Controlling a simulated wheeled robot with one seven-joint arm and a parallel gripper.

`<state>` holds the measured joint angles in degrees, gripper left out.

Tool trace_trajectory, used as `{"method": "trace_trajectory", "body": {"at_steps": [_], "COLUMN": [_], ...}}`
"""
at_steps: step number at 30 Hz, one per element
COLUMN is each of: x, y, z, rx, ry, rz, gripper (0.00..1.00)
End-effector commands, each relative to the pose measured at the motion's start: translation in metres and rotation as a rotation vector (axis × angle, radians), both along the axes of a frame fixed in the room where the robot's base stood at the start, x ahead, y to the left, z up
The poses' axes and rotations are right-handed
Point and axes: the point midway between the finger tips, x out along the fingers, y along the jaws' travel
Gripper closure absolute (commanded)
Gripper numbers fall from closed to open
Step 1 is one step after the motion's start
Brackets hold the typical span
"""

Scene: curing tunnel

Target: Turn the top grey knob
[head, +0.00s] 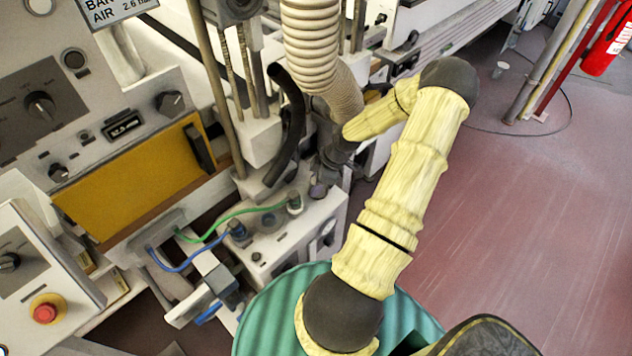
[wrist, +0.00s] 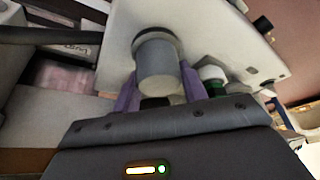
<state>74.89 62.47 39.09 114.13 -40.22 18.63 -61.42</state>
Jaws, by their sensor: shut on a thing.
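A grey cylindrical knob (wrist: 158,68) with a darker collar stands out from a white panel (wrist: 215,30) in the wrist view. My gripper (wrist: 160,88) has its two purple fingers on either side of the knob and is shut on it. In the head view my gripper (head: 322,178) is at the upper right end of a white box (head: 290,240). The knob is mostly hidden there by my arm and gripper, and its turn angle cannot be read.
A green hose (head: 235,216) and a blue hose (head: 185,266) run to fittings on the box. A ribbed beige hose (head: 312,45) and a black curved handle (head: 290,125) are close to my wrist. A red button (head: 45,312) is at the lower left. Floor is free at right.

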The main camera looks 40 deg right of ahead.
Motion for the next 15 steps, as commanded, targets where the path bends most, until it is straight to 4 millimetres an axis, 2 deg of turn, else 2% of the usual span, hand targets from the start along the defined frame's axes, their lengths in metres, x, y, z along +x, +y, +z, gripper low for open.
{"method": "trace_trajectory", "body": {"at_steps": [6, 14, 15], "x": [0.0006, 0.0007, 0.0007], "y": [-0.0003, -0.0006, -0.0006], "z": [0.0006, 0.0008, 0.0008], "rx": [-0.001, -0.001, -0.001], "ry": [0.000, -0.001, -0.001], "rz": [-0.116, -0.126, -0.126], "gripper": [0.80, 0.80, 0.56]}}
